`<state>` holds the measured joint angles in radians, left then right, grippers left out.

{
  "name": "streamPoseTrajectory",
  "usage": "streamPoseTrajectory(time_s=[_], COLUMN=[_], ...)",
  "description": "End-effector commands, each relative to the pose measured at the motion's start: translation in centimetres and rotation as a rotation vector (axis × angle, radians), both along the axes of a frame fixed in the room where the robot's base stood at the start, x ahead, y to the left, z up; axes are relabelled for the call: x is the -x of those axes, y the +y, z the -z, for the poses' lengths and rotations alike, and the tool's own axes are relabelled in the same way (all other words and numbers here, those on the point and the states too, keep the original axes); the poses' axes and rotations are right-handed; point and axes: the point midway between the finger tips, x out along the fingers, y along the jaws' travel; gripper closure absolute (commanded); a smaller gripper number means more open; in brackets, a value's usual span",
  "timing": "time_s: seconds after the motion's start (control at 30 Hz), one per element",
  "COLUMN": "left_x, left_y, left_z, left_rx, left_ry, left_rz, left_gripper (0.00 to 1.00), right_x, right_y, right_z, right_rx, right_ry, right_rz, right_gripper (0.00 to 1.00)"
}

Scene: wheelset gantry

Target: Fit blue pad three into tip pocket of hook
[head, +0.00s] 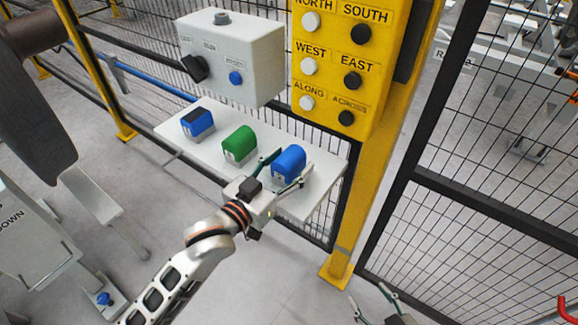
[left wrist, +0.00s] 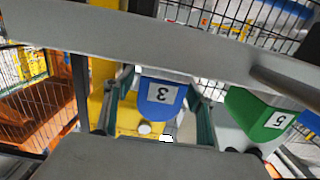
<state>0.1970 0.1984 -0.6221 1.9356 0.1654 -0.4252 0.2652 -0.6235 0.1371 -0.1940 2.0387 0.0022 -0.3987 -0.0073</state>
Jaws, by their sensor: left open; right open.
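Blue pad three (head: 289,161) sits on the white shelf (head: 318,196) at its right end. Its label "3" shows in the left wrist view (left wrist: 160,93). My left gripper (head: 292,164) is open, with one finger on each side of the pad; I cannot tell whether they touch it. My right gripper (head: 367,292) is open and empty at the bottom edge of the head view, well away from the shelf. No tip pocket can be made out, and I cannot tell whether the dark grey curved part at the far left (head: 40,115) belongs to the hook.
A green pad (head: 239,142), labelled "5" in the left wrist view (left wrist: 265,118), stands next to pad three. A blue pad with a black top (head: 198,122) is further left. A grey control box (head: 235,55) and a yellow button panel (head: 335,85) stand behind. Mesh fencing (head: 480,160) is right.

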Motion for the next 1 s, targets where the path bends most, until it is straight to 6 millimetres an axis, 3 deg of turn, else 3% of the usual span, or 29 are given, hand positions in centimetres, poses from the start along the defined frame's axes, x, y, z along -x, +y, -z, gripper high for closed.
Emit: streamPoseTrajectory(time_s=[0.17, 0.37, 0.77, 1.0], left_x=[0.0, 0.0, 0.2, 0.3], left_y=[0.0, 0.0, 0.1, 0.2], left_z=[0.0, 0.0, -0.6, -3.6], left_rx=[0.0, -0.001, 0.002, 0.002], left_ry=[0.0, 0.001, -0.004, -0.01], left_rz=[0.0, 0.0, 0.0, 0.0], left_gripper=[0.44, 0.96, 0.96, 0.96], right_x=[-0.5, -0.3, 0.0, -0.3], right_y=[-0.1, -0.1, 0.0, 0.2], right_z=[-0.3, -0.1, -0.2, -1.3], right_rx=[0.003, 0.005, 0.002, -0.008], right_ry=[-0.008, -0.005, -0.001, -0.01], right_rz=[0.0, -0.002, -0.003, -0.002], right_gripper=[0.48, 0.48, 0.48, 0.48])
